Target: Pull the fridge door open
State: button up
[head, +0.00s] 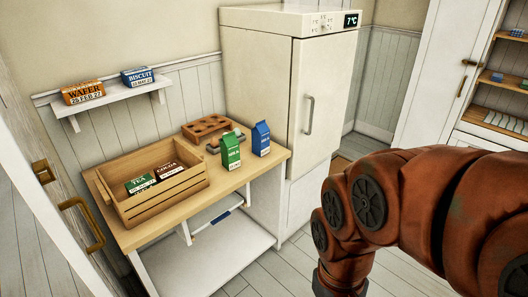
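The white fridge (262,90) stands at the back middle in the head view. Its door (328,85) faces right and front and looks shut. A grey vertical bar handle (309,115) sits near the door's left side. A dark display reading 7 °C (351,20) is on the top panel. My red-brown arm fills the lower right, in front of the fridge's lower right part. My gripper is not visible; the arm runs down out of the bottom of the picture.
A wooden table (255,173) left of the fridge bears a crate (130,205) with boxes, a green carton (230,150), a blue carton (261,138) and a brown tray (207,127). A wall shelf (115,96) holds two boxes. Floor (300,262) shows before the fridge. Open shelving (495,95) stands right.

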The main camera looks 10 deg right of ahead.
aim_at(322, 64)
jog(key=z, duration=1.8)
jog(key=i, duration=0.85)
jog(key=u, duration=2.85)
